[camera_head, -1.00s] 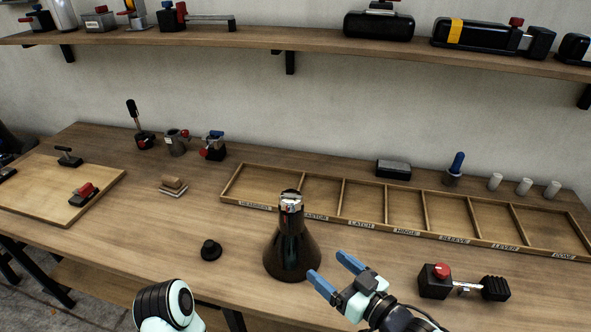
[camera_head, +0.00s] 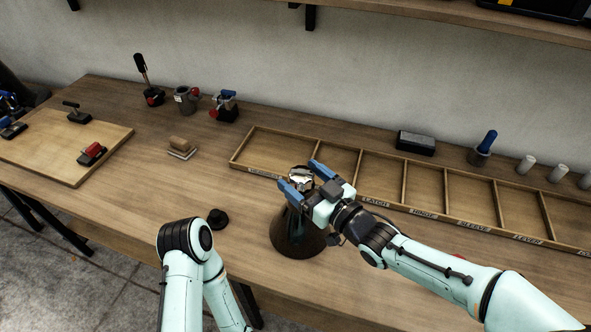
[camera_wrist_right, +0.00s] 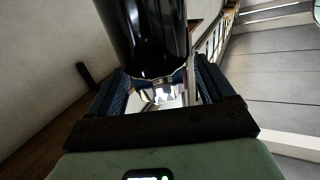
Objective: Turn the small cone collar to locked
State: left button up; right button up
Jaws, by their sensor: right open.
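The black cone (camera_head: 292,240) stands upright on the wooden table in the head view. Its narrow top has a shiny metal collar (camera_head: 300,175), which also shows in the right wrist view (camera_wrist_right: 160,90). My right gripper (camera_head: 299,177) is open at the cone's top, with one blue finger on each side of the collar. In the right wrist view the cone's black body (camera_wrist_right: 150,35) rises between the fingers, and gaps at the collar are hard to judge. Parts of the collar are hidden by the fingers. My left gripper is out of view.
A divided wooden tray (camera_head: 262,150) with labelled compartments lies behind the cone. A small black knob (camera_head: 217,219) is on the table to the left.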

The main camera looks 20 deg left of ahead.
jog(key=shift+x, duration=1.4)
jog(key=c, duration=1)
jog(key=m+t+h+b, duration=0.1)
jog(key=b, duration=0.5)
jog(key=shift+d+f+t+b, duration=0.1)
jog(key=shift+f+t+b, duration=0.1)
jog(key=shift+t+b, duration=0.2)
jog(key=shift+w+r+m+h+b, duration=0.15)
jog(key=shift+m+h+b, duration=0.2)
jog(key=shift+b, duration=0.35)
jog(key=o, duration=1)
jog(key=shift+d, duration=0.1)
